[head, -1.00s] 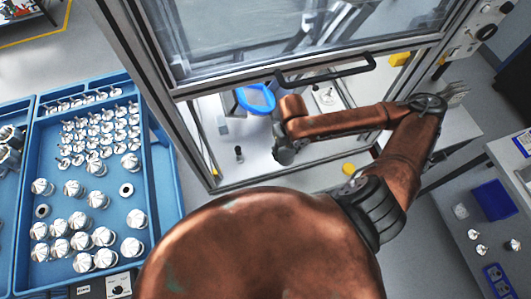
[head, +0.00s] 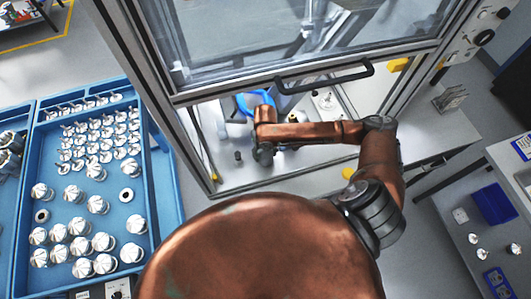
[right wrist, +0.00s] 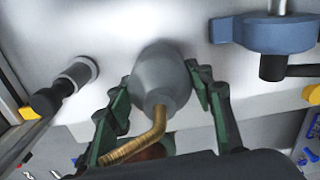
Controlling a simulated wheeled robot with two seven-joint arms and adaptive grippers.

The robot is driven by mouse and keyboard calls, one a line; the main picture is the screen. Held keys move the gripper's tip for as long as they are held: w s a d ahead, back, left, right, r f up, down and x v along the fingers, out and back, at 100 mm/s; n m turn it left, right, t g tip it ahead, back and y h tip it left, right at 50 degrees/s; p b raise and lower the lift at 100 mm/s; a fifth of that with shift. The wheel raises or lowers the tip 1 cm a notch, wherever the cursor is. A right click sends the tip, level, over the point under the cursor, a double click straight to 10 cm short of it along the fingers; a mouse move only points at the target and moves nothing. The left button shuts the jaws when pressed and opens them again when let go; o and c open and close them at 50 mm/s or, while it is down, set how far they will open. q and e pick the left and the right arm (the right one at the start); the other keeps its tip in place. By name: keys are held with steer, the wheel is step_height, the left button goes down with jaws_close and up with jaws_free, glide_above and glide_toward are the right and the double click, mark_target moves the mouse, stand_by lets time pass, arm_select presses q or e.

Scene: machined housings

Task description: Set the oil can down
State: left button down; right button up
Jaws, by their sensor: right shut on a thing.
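The oil can (right wrist: 160,78) shows in the right wrist view as a rounded grey body with a bent brass spout (right wrist: 140,143). My right gripper (right wrist: 158,85) is shut on it, one green finger on each side of the body. In the head view my right gripper (head: 263,154) is over the pale floor of the glazed machine, and the can is hidden beneath the wrist. I cannot tell whether the can's base touches the surface. My left gripper is in neither view.
A small dark cylinder (head: 238,155) stands left of the gripper; it also shows in the right wrist view (right wrist: 62,88). A blue fixture (right wrist: 262,35) is at the right there. The machine's framed window and handle (head: 325,76) are above the arm. A blue tray (head: 165,190) holds metal parts.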

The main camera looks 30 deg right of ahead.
steer(key=shift+f, duration=0.25)
steer(key=shift+f, duration=0.15)
steer(key=o, duration=1.3)
step_height(320, 180, up, 12)
steer(key=shift+r+b, duration=0.2)
steer(key=shift+b, duration=0.65)
steer(key=shift+s+f, duration=0.1)
